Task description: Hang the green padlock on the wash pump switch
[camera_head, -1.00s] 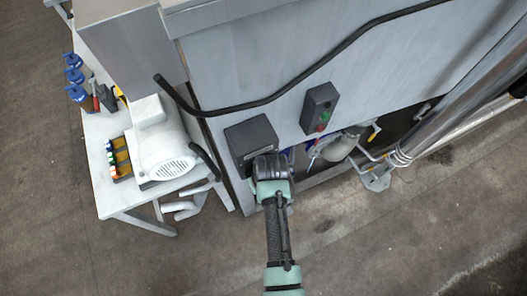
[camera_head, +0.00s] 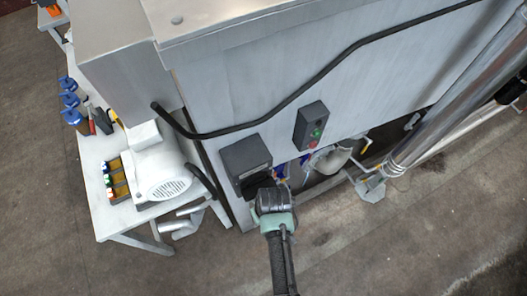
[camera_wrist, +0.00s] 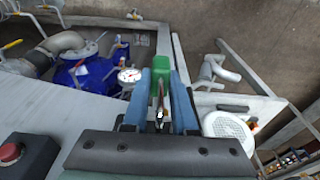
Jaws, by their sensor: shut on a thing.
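The green padlock (camera_wrist: 158,84) is between the two blue fingers of my gripper (camera_wrist: 161,82) in the wrist view. The gripper is shut on it, and the lock's lower part in the picture is partly hidden between the fingers. In the head view my gripper (camera_head: 273,192) is just below and right of a dark grey switch box (camera_head: 243,155) on the machine's side. I take this box for the wash pump switch; its black handle (camera_head: 255,182) shows right at the gripper. The padlock is hidden in the head view. I cannot tell whether it touches the switch.
A box with green and red buttons (camera_head: 311,125) is right of the switch. A black cable (camera_head: 290,101) runs above both. A white motor (camera_head: 160,172) stands on a side table (camera_head: 101,218) at left. A blue valve with a gauge (camera_wrist: 84,70) shows in the wrist view.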

